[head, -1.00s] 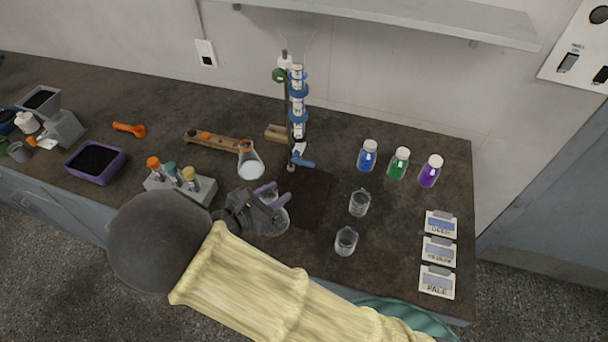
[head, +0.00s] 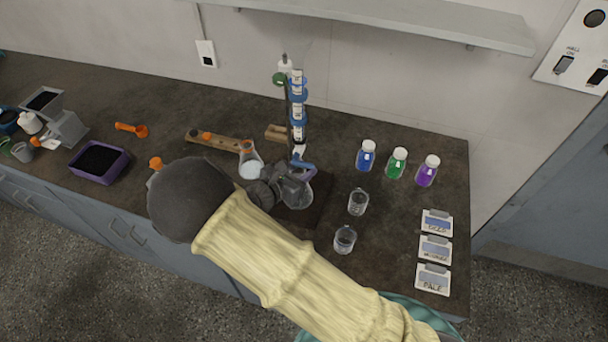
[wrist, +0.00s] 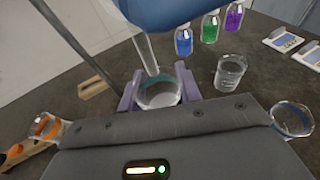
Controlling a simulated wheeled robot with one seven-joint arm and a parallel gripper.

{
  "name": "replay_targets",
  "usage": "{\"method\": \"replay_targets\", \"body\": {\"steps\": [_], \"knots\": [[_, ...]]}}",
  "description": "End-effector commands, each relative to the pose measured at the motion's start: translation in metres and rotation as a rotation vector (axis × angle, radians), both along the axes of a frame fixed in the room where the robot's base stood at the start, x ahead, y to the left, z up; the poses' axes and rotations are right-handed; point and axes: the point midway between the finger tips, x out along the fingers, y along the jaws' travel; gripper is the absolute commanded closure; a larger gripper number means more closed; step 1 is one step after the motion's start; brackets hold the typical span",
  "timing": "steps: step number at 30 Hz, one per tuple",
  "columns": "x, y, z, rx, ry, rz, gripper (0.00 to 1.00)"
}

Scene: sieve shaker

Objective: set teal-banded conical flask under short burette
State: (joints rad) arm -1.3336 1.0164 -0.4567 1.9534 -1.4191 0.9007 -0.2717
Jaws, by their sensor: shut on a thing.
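The teal-banded conical flask (wrist: 160,98) is between the purple fingers of my gripper (wrist: 158,88), which is shut on it. In the head view my gripper (head: 290,183) and the flask (head: 297,197) are over the dark stand base, just in front of the burette (head: 298,110). The burette hangs upright on a stand, with blue rings and a blue stopcock. In the wrist view a clear glass tube (wrist: 147,52) below a large blue part reaches down to the flask's mouth. I cannot tell whether the flask touches the base.
An orange-banded flask (head: 250,168) stands close at the left of my gripper. Two beakers (head: 357,203) (head: 344,240) are at the right. Blue (head: 366,157), green (head: 396,164) and purple (head: 427,172) bottles stand farther right. A wooden rack (head: 215,141) lies behind left.

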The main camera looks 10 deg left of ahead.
Motion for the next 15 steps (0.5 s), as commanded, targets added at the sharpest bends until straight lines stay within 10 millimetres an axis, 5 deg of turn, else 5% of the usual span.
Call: {"method": "replay_targets", "body": {"steps": [15], "knots": [[0.008, -0.005, -0.034, -0.001, -0.001, -0.002, 1.00]]}}
